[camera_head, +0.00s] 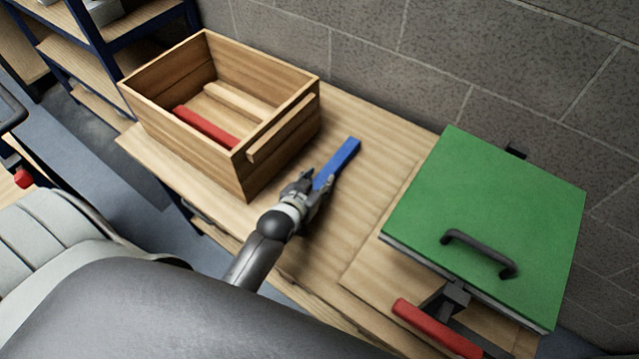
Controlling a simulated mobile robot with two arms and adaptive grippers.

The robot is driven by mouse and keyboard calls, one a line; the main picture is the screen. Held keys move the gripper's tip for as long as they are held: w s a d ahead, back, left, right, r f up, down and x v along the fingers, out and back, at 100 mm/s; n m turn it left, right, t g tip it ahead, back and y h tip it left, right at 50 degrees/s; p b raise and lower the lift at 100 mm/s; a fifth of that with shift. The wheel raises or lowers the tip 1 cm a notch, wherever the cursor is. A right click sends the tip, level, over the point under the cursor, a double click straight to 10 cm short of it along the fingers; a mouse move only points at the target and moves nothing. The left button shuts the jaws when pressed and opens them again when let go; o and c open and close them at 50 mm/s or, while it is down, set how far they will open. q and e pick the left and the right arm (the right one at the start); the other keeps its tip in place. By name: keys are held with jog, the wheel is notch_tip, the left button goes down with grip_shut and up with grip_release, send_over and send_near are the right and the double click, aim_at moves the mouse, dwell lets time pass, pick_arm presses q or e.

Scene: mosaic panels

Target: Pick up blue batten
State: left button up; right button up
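The blue batten (343,158) is a short, straight blue bar on the wooden table, between the wooden crate and the green panel. It points away from me toward the wall. My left gripper (318,184) is at the batten's near end, with its fingers around or beside that end. The fingers are small and partly hide the near end, so I cannot tell whether they are closed on it. I cannot tell whether the batten is lifted off the table. My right gripper is not in view.
An open wooden crate (283,100) stands left of the batten, holding a red batten (205,126) and a pale wooden one (235,103). A green panel with a black handle (490,220) and a red-handled lever (437,328) are at right. A block wall (430,60) borders the table's back.

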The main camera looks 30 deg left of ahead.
pick_arm(q)
jog(key=c, duration=0.5)
jog(key=shift+c, duration=0.3)
jog(key=shift+r, duration=0.15)
